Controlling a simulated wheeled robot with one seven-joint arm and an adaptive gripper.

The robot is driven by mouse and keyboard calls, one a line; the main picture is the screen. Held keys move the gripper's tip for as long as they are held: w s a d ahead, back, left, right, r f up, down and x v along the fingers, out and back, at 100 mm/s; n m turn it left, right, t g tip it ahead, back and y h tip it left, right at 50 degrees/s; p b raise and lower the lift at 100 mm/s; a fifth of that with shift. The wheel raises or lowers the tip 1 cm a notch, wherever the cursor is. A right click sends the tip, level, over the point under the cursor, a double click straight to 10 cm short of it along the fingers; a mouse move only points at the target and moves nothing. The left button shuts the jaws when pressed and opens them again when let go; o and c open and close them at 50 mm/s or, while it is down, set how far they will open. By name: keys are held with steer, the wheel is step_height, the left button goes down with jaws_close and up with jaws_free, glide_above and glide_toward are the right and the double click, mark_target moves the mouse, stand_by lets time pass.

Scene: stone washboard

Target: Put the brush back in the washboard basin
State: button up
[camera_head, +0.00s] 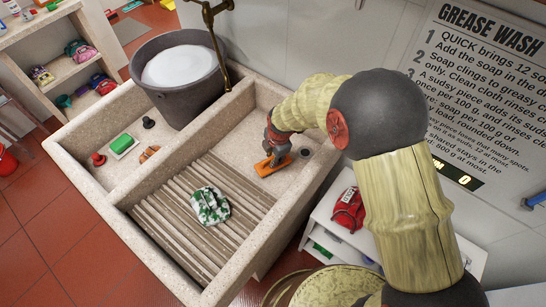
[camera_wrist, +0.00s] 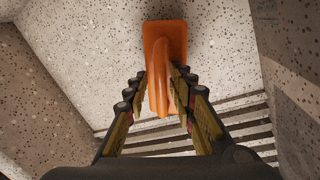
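An orange brush (camera_head: 272,166) with a raised handle is in the washboard basin (camera_head: 245,138), on or just above its smooth speckled floor beyond the ribs. In the wrist view the brush (camera_wrist: 165,50) lies ahead with its handle pointing toward me. My gripper (camera_wrist: 160,76) is open, with its fingers on either side of the handle. A gap shows between the left finger and the handle; the right finger is close to it or touching. In the head view my gripper (camera_head: 276,147) reaches down over the brush and hides part of it.
A green and white cloth (camera_head: 210,206) lies on the ribbed slope (camera_head: 170,212). A grey bucket of suds (camera_head: 180,80) stands in the left compartment, near a green block (camera_head: 122,143). Stone walls (camera_head: 303,207) edge the basin. A red bag (camera_head: 348,210) sits on a white shelf at right.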

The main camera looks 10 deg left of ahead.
mark_target(276, 167)
step_height(276, 167, up, 12)
steer(key=s+d+p, duration=0.1)
steer(key=s+p, duration=0.1)
steer(key=p, duration=0.2)
steer(key=s+d+r+m+t, duration=0.1)
steer(key=s+d+r+m, duration=0.2)
steer(key=d+r+m, duration=0.5)
steer(key=s+d+r+m+t, duration=0.1)
steer(key=s+d+r+m, duration=0.25)
steer(key=d+r, duration=0.45)
steer(key=s+d+r+m+t, duration=0.1)
steer(key=s+d+r+m, duration=0.3)
steer(key=s+m, duration=0.3)
steer(key=s+d+r+m+h, duration=0.1)
steer(key=s+d+r+m, duration=0.3)
steer(key=s+m, duration=0.3)
steer(key=shift+s+d+r+t, duration=0.4)
steer(key=shift+s+r, duration=0.1)
steer(key=shift+s, duration=0.1)
steer(key=shift+a, duration=0.1)
